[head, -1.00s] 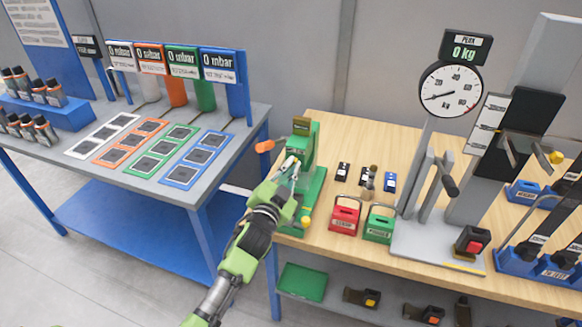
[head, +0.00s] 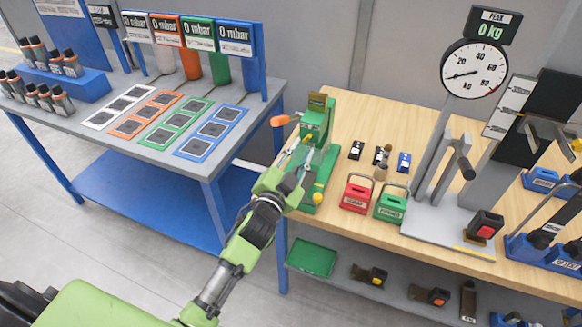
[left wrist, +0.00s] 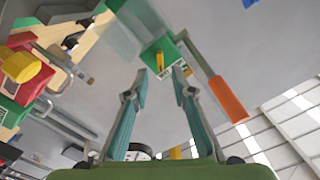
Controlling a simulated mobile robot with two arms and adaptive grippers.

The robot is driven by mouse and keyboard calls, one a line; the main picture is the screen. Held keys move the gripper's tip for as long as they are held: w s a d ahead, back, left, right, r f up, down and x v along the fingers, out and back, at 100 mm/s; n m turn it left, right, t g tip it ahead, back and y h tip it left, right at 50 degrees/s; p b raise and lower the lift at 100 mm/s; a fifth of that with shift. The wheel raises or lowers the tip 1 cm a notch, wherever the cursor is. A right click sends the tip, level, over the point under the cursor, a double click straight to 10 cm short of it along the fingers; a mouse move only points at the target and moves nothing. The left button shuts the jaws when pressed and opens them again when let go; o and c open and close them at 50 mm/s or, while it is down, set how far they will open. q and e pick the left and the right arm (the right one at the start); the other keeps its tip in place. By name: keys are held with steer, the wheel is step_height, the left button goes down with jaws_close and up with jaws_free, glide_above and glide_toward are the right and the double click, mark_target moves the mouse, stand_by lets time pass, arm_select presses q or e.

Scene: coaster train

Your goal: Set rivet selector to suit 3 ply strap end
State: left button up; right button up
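The green riveting press (head: 316,125) stands on the left end of the wooden bench, with an orange handle (head: 280,120) on its left and a yellow knob (head: 318,198) low at its front. My left gripper (head: 298,160) is at the press's front left, its fingers spread and empty. In the left wrist view, the fingertips (left wrist: 161,73) point toward a green part (left wrist: 165,50) with a small yellow piece (left wrist: 159,58) on it. I cannot tell whether that piece is the rivet selector. The orange handle also shows there (left wrist: 228,100), right of the fingers. My right gripper is out of view.
Small labelled blocks (head: 356,150), a red box (head: 356,195) and a green box (head: 391,206) stand right of the press. A gauge stand (head: 450,232) is farther right. A grey and blue table (head: 150,150) with coloured sample frames stands left, across a gap.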

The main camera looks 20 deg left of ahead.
arm_select(q)
steer(key=s, duration=0.8)
steer(key=shift+a, duration=0.15)
